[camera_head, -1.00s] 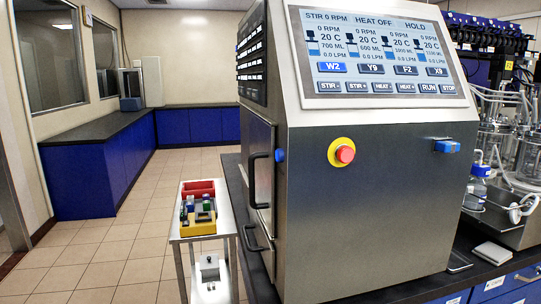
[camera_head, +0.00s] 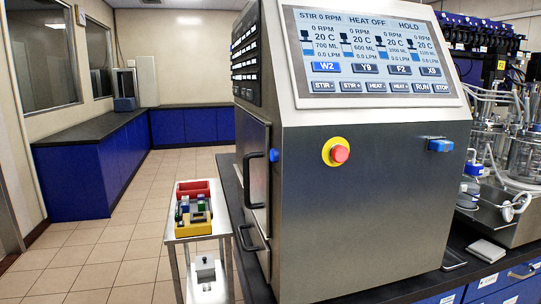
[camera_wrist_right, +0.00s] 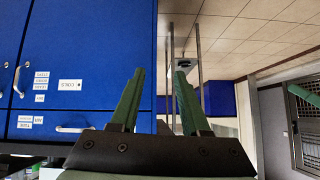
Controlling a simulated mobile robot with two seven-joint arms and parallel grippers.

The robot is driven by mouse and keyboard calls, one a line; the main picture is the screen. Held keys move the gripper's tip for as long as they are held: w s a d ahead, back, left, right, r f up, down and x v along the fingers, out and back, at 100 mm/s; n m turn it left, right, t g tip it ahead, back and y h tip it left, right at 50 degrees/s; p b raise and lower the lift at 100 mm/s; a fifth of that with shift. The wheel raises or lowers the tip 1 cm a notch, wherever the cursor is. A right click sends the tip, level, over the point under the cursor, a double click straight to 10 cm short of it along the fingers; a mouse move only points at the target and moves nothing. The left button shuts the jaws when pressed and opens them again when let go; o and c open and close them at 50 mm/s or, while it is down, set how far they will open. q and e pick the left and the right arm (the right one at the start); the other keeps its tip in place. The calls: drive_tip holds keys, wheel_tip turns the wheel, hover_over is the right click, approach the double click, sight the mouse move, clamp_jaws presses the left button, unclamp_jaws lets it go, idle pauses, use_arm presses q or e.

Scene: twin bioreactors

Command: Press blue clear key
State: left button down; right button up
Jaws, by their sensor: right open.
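The grey bioreactor console (camera_head: 365,210) fills the middle of the head view. A blue key (camera_head: 440,145) sits on the right of its front face; its lettering is too small to read. A red stop button on a yellow ring (camera_head: 336,152) is to its left. A lit screen (camera_head: 376,55) is above, with W2 highlighted in blue. My right gripper (camera_wrist_right: 158,98) shows in the right wrist view with its green fingers apart and nothing between them. It is near blue cabinets, away from the console front. My left gripper is in neither view.
A small cart (camera_head: 197,232) with red and yellow bins stands left of the console. Glass vessels and tubing (camera_head: 490,150) stand on the dark bench at right. Blue cabinets (camera_wrist_right: 75,70) are close on the left in the wrist view. The tiled floor at left is clear.

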clamp_jaws()
idle(1.0)
